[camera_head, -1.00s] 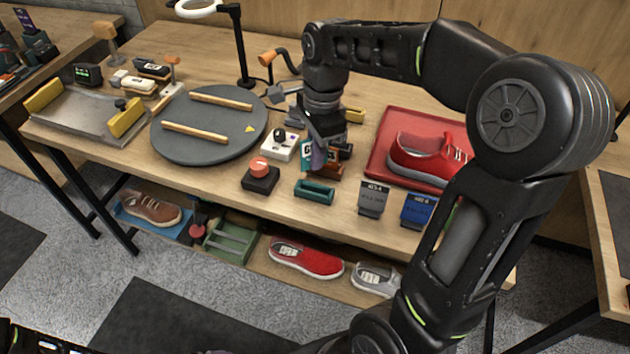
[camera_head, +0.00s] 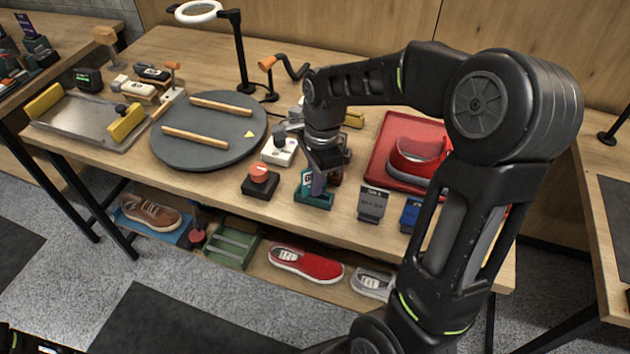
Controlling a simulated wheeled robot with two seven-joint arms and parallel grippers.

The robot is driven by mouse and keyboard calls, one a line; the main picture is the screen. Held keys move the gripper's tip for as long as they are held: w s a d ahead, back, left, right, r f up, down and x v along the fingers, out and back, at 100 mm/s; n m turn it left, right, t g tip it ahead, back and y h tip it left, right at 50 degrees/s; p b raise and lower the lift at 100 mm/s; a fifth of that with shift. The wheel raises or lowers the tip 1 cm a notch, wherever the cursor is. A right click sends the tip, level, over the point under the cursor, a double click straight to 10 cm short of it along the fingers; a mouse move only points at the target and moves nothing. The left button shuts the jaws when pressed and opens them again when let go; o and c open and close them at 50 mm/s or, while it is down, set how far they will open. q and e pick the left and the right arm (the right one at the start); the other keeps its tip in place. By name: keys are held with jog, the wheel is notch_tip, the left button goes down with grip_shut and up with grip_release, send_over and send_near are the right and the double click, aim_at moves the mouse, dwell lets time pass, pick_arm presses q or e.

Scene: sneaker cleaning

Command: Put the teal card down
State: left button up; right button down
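The teal card (camera_head: 307,179) stands upright at the small teal holder (camera_head: 313,201) near the table's front edge. Its lower edge appears to be in the holder's slot, though the exact seating is too small to tell. My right gripper (camera_head: 318,184) points down at the card's right side and appears shut on it. The fingers partly hide the card. My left gripper is not in view.
A red-knobbed block (camera_head: 260,181) stands just left of the holder. A dark card stand (camera_head: 372,204) and a blue one (camera_head: 411,214) stand to its right. Behind are a white switch box (camera_head: 279,151), a grey turntable (camera_head: 205,146) and a red tray (camera_head: 392,128).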

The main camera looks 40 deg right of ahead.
jog(key=shift+f, duration=0.1)
jog(key=c, duration=2.1)
grip_release()
jog(key=shift+f, duration=0.1)
jog(key=o, duration=0.5)
jog(key=r, duration=0.8)
jog(key=d+r, duration=0.1)
jog(key=r, duration=0.3)
jog(key=shift+s+r, duration=0.15)
jog(key=shift+r, duration=0.05)
